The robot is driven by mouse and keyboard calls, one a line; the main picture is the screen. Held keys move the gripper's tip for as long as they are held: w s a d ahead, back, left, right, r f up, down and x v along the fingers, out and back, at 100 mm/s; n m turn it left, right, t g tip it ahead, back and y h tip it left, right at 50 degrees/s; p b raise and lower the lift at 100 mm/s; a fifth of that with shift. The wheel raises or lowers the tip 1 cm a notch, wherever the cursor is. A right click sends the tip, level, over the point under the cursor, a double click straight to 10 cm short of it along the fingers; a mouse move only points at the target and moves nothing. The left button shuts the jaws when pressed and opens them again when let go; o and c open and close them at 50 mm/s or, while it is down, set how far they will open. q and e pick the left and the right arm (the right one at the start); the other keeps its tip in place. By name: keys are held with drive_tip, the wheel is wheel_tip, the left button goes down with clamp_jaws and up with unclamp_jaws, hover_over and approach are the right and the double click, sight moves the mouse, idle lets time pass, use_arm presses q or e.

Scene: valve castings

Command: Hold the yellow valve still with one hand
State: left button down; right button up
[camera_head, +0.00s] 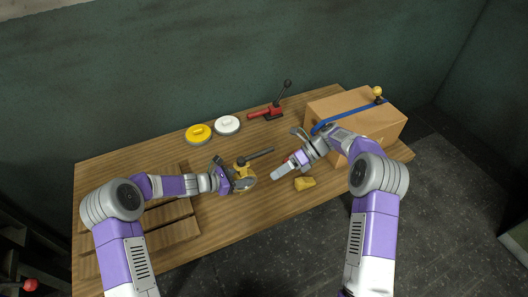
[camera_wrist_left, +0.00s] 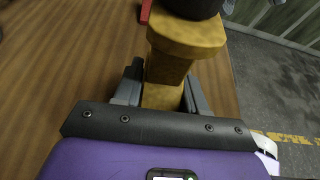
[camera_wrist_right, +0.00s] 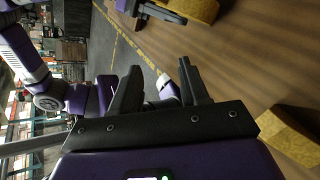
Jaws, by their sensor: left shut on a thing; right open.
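The yellow valve (camera_head: 241,174) stands on the wooden table near the middle, with a dark lever handle (camera_head: 261,154) pointing to the upper right. My left gripper (camera_head: 229,180) is at its left side. In the left wrist view, the fingers are on both sides of the valve's yellow stem (camera_wrist_left: 165,72), shut on it, below a wider flange and a dark round part. My right gripper (camera_head: 282,172) is to the right of the valve, apart from it. In the right wrist view its fingers (camera_wrist_right: 160,85) are open with nothing between them.
A yellow block (camera_head: 305,183) lies near my right gripper. A cardboard box (camera_head: 375,123) with a blue strap stands at right. A yellow disc (camera_head: 198,134), a white disc (camera_head: 227,125) and a red-based lever (camera_head: 272,111) sit at the back. Wooden boards (camera_head: 165,217) lie front left.

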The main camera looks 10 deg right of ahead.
sight(268, 153)
drive_tip(key=w+d+r+m+t+y, duration=0.25)
drive_tip(key=d+m+t+y, duration=0.3)
drive_tip(key=m+t, duration=0.65)
drive_tip(key=w+a, duration=0.1)
drive_tip(key=a, duration=0.2)
drive_tip(key=w+a+m+g, duration=0.1)
drive_tip(key=w+a, duration=0.1)
drive_tip(key=a, duration=0.1)
drive_tip(key=w+a+m, duration=0.1)
drive_tip(key=a, duration=0.3)
drive_tip(key=shift+w+g+h, duration=0.25)
drive_tip(key=shift+w+g, duration=0.05)
drive_tip(key=shift+g, duration=0.1)
clamp_jaws()
